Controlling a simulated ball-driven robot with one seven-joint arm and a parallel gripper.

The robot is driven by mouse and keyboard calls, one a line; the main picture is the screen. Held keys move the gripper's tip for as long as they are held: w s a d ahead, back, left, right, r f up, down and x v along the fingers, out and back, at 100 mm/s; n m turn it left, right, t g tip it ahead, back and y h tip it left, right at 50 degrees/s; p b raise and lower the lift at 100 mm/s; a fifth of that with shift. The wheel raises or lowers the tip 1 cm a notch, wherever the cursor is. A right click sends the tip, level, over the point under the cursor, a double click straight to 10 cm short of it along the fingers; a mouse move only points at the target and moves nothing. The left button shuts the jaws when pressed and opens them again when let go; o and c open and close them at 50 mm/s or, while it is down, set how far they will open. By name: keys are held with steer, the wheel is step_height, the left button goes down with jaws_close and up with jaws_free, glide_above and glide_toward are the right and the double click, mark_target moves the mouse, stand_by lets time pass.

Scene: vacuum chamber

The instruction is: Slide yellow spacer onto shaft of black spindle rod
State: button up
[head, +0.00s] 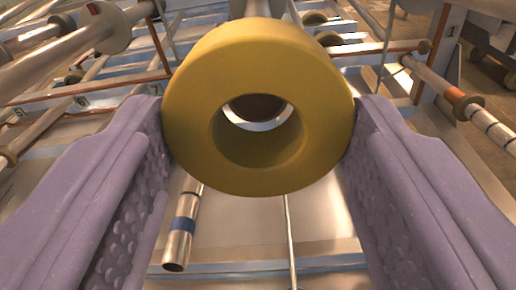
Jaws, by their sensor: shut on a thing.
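The yellow spacer (258,62) is a thick ring in the upper middle of the head view, its round hole facing me. My gripper (258,125) has purple, dimpled fingers pressed against the spacer's left and right sides and is shut on it. Through the hole I see a dark round shape with a bright silvery rim; I cannot tell whether it is the end of a rod or how far away it is. A grey metal rod (262,7) shows just above the spacer, partly hidden by it. I cannot make out a clearly black spindle rod.
A short metal rod with a blue band (184,232) lies below left of the spacer. A thick grey rod with a collar (108,26) is at upper left. A banded rod (470,107) is at right. Metal rails and rack bars surround the gripper.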

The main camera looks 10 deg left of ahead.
mark_target(258, 102)
steer(key=shift+w+f+b, duration=0.15)
steer(key=shift+w+b, duration=0.4)
steer(key=shift+w, duration=1.4)
steer(key=shift+w+f+b, duration=0.15)
steer(key=shift+w+b, duration=0.2)
steer(key=shift+w, duration=0.9)
steer(key=shift+w+f+b, duration=0.1)
steer(key=shift+w+b, duration=0.2)
steer(key=shift+w, duration=0.95)
steer(key=shift+w, duration=0.1)
steer(key=shift+w, duration=0.2)
steer(key=o, duration=1.1)
steer(key=s, duration=0.2)
steer(key=s+p, duration=0.1)
steer(key=s, duration=0.2)
steer(key=s+p, duration=0.1)
steer(key=s, duration=0.1)
steer(key=shift+s+r, duration=0.3)
steer(key=shift+s, duration=0.1)
